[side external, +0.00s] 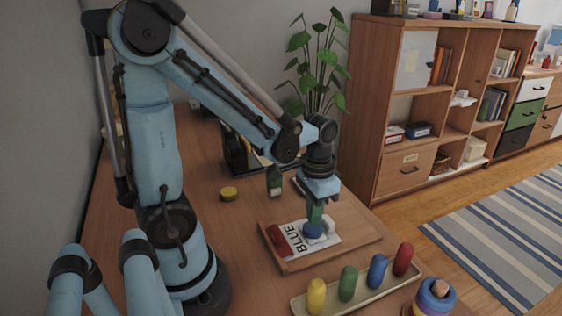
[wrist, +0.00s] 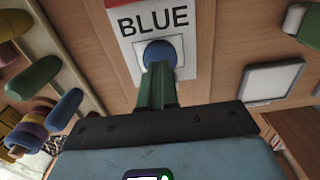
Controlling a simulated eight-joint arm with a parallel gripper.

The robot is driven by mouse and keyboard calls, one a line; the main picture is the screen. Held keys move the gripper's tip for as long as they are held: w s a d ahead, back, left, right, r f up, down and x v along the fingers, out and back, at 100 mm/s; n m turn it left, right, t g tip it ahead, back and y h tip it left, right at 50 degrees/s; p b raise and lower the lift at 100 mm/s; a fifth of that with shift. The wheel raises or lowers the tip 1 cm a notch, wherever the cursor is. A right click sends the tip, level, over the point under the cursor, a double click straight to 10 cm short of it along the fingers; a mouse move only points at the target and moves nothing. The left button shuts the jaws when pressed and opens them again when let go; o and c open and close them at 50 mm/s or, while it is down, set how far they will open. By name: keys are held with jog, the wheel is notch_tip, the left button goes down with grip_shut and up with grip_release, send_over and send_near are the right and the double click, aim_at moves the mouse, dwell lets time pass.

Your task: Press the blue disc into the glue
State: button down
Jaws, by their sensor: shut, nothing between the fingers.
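The blue disc (side external: 313,230) lies on a white card (side external: 297,249) printed "BLUE", on a wooden board (side external: 355,244). In the wrist view the disc (wrist: 160,52) sits within a pale square patch on the card (wrist: 125,42), below the word. I cannot make out any glue apart from this patch. My gripper (side external: 315,220) points down with its green fingers together and empty. Its tips are right at the disc's top, seemingly touching it. In the wrist view the fingers (wrist: 158,72) hide the disc's near side.
A tray (side external: 379,288) with several coloured pegs and a ring stacker (side external: 435,298) stand in front. A yellow disc (side external: 229,194) lies behind left.

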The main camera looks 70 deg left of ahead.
aim_at(314, 227)
jog(key=shift+f, duration=0.85)
dwell(0.8)
dwell(0.7)
jog(key=shift+r, duration=3.55)
jog(key=d+r+t, duration=0.3)
jog(key=d+t, duration=0.2)
jog(key=t, duration=0.2)
jog(key=shift+w+r, duration=0.2)
jog(key=shift+r, duration=0.2)
jog(key=shift+a, duration=0.1)
